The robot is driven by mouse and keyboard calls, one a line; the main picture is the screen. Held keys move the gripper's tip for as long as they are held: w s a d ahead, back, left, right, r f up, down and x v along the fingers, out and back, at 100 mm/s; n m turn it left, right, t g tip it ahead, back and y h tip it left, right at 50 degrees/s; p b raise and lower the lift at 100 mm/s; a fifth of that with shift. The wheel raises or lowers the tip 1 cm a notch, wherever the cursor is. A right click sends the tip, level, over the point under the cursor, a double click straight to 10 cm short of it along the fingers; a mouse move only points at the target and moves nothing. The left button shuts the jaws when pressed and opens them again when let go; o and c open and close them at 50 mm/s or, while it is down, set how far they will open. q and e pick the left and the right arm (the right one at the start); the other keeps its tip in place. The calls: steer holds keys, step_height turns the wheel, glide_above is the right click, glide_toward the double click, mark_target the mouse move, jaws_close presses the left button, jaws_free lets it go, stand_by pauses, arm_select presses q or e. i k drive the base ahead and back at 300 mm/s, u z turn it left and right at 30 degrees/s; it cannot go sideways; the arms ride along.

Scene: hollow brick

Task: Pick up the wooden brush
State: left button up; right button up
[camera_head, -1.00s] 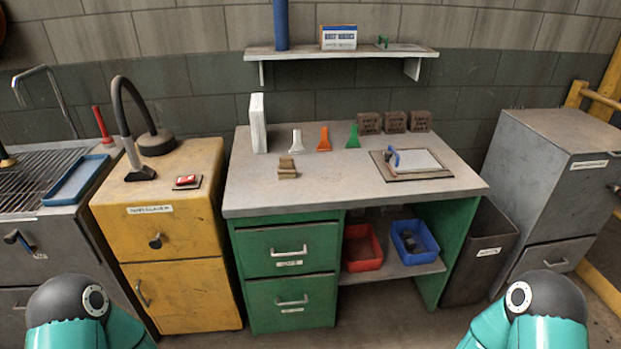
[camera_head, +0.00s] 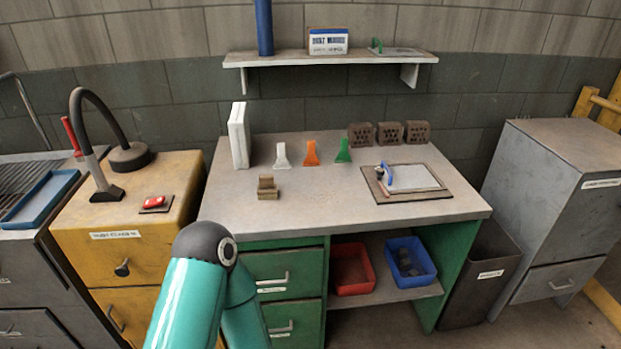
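A small tan wooden piece, which looks like the wooden brush (camera_head: 268,188), lies on the left part of the grey workbench top (camera_head: 330,205), near its front. Its bristles cannot be made out. A teal arm link of mine with a dark round joint rises at the bottom, left of centre, in front of the bench and below the brush. Neither of my grippers shows in the head view, and nothing visible touches the brush.
Behind the brush stand a white upright block (camera_head: 239,135) and white, orange (camera_head: 312,153) and green scrapers. Hollow bricks (camera_head: 389,134) stand at the back right. A board with a blue-handled tool (camera_head: 388,176) lies at the right. The bench middle is clear.

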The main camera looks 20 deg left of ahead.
mark_target(267, 189)
steer(key=i, duration=1)
steer(key=u, duration=0.6)
